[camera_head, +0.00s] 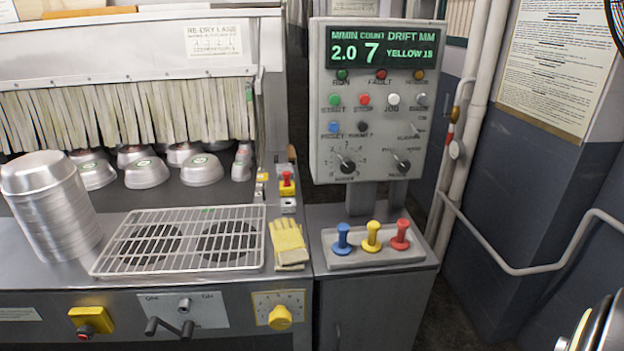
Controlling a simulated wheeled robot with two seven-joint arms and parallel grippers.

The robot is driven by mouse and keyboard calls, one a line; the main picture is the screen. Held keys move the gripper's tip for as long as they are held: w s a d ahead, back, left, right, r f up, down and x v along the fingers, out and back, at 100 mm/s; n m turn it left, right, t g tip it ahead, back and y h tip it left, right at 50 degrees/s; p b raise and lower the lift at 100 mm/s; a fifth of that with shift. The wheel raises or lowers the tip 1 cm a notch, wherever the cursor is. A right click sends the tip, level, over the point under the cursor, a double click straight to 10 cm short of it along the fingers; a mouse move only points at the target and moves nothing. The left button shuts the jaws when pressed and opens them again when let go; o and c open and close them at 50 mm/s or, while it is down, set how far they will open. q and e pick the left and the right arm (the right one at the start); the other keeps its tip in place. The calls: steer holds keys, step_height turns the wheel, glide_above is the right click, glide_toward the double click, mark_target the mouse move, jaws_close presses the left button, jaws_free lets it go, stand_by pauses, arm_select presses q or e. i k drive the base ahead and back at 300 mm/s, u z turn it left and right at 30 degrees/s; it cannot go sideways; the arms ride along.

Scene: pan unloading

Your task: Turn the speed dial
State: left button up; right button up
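The grey control panel (372,110) stands upright right of the middle. A black dial (346,163) with a numbered scale sits at its lower left; the small label under it is blurred. A second black dial (401,163) sits to its right, with lettering around it. The green display (385,48) reads 2.0 under M/MIN, 7 under COUNT and YELLOW 15 under DRIFT MM. A yellow knob (280,317) with its own numbered plate is on the bench front. I cannot read which dial is marked for speed. Neither gripper is in view.
A wire rack (180,241), yellow gloves (288,243) and a pan stack (50,205) are on the bench. More pans sit by the strip curtain (125,112). A pipe rail (530,268) runs right.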

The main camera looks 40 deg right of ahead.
mark_target(347, 165)
steer(key=u, duration=1.7)
steer(key=i, duration=0.15)
steer(key=z, duration=1.85)
steer(key=i, duration=1)
steer(key=z, duration=1)
